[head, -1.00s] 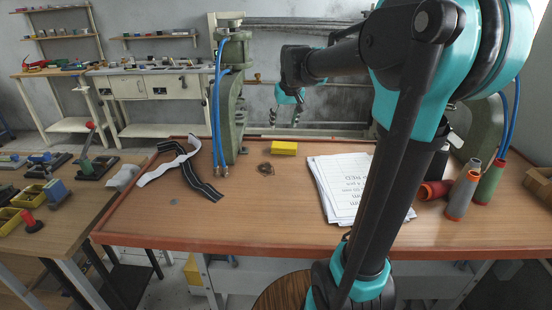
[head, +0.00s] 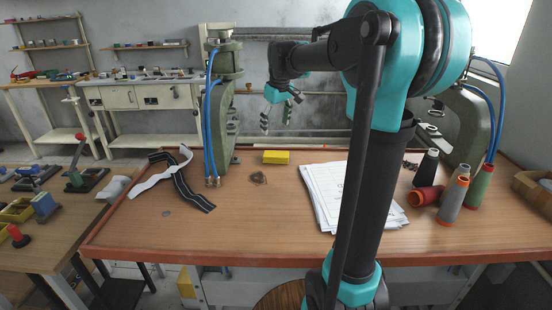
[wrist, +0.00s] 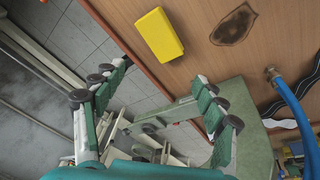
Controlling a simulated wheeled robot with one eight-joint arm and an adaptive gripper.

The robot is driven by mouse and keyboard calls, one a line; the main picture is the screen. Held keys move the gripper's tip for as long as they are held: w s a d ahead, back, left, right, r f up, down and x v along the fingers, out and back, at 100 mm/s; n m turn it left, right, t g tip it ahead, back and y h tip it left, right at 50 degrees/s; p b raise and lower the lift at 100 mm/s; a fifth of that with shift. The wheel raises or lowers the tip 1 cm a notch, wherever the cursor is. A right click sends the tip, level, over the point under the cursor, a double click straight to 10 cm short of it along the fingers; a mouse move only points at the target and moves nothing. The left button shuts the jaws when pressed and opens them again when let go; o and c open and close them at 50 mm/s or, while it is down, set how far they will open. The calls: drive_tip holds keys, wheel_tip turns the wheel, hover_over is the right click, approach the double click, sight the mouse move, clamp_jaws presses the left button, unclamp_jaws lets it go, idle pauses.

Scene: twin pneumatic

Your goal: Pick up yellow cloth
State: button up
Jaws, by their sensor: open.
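The yellow cloth (head: 276,157) looks like a small folded yellow block lying near the back edge of the wooden table (head: 270,228). It also shows at the top of the wrist view (wrist: 159,34). My gripper (head: 276,126) hangs above and behind the cloth in the head view, apart from it. In the wrist view my gripper (wrist: 163,76) is open, with nothing between its green-padded fingers. The cloth lies beyond the fingertips there and is fully visible.
A green pneumatic press (head: 224,115) with blue hoses stands left of the cloth. Papers (head: 325,195) lie to the right, by thread spools (head: 452,200). Black and white straps (head: 180,182) lie at the left. A dark stain (head: 258,178) marks clear table near the cloth.

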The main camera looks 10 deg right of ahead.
wheel_tip(320, 180, up, 3)
drive_tip(key=w+n+g, duration=0.2)
drive_tip(key=n, duration=0.4)
drive_tip(key=n+g, duration=0.1)
drive_tip(key=n, duration=0.2)
hover_over(278, 154)
drive_tip(key=f, duration=1.1)
drive_tip(key=shift+s+a+f, duration=0.1)
drive_tip(key=shift+a+f, duration=0.05)
drive_tip(key=shift+a, duration=0.05)
drive_tip(key=shift+d+f, duration=0.15)
drive_tip(key=shift+f, duration=1.15)
drive_tip(key=shift+d+f, duration=0.1)
drive_tip(key=shift+f, duration=1.2)
drive_tip(key=shift+c, duration=0.6)
drive_tip(key=c, duration=1.1)
drive_tip(key=shift+c, duration=0.2)
drive_tip(key=shift+r, duration=0.1)
